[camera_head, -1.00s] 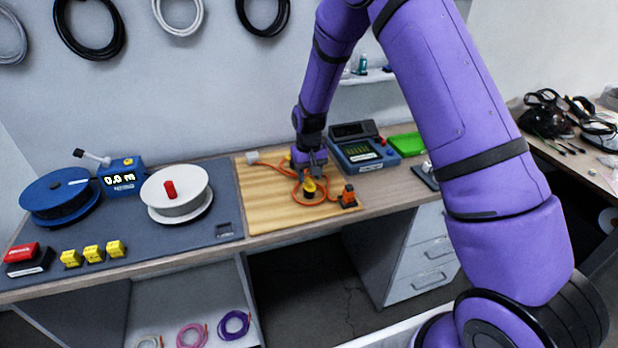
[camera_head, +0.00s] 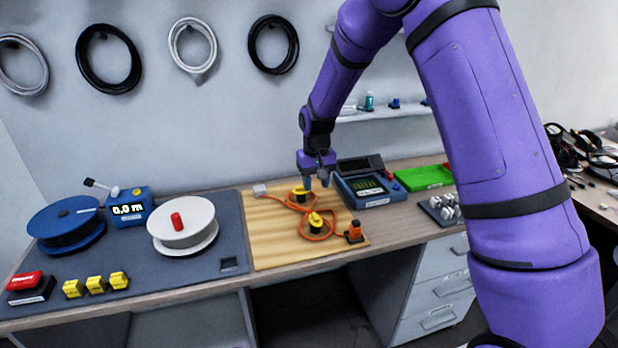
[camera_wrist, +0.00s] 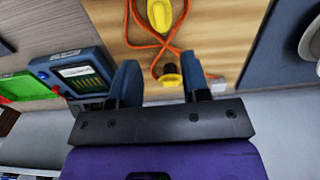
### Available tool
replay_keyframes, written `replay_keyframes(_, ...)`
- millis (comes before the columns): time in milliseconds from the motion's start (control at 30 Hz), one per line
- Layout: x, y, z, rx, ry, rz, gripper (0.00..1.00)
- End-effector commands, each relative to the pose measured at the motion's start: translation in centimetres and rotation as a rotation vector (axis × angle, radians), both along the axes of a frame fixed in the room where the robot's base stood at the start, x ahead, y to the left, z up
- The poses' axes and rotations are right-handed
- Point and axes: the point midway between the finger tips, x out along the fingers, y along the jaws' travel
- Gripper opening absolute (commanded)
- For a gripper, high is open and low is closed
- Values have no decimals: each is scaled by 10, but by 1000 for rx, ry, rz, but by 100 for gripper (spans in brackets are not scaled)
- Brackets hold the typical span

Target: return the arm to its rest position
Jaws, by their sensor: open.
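My purple arm (camera_head: 470,110) reaches over the bench from the right. My gripper (camera_head: 316,183) hangs above the back right part of the wooden board (camera_head: 270,236), open with nothing between its fingers. In the wrist view my gripper (camera_wrist: 160,80) shows two blue-grey fingers spread apart. Beyond them lie an orange cable (camera_wrist: 141,45) and two yellow-topped posts, one (camera_wrist: 160,14) farther out and one (camera_wrist: 170,78) between the fingertips in the picture. The cable runs around the posts on the board.
A blue tester (camera_head: 366,190) and a green tray (camera_head: 424,177) stand right of the board. A white spool (camera_head: 181,240), a blue spool (camera_head: 62,225) and a length counter (camera_head: 128,207) stand on the left mat. A shelf (camera_head: 385,114) is on the wall behind my arm.

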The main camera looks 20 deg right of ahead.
Motion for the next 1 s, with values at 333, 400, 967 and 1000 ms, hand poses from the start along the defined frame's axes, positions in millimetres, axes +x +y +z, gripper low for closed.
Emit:
replay_keyframes(333, -16, -7, 43, 11, -37, -3, 43)
replay_keyframes(400, -28, -11, 66, 17, -58, -5, 43)
replay_keyframes(967, -156, -45, 212, 39, -221, -10, 43)
replay_keyframes(1000, -167, -47, 219, 41, -233, -11, 43)
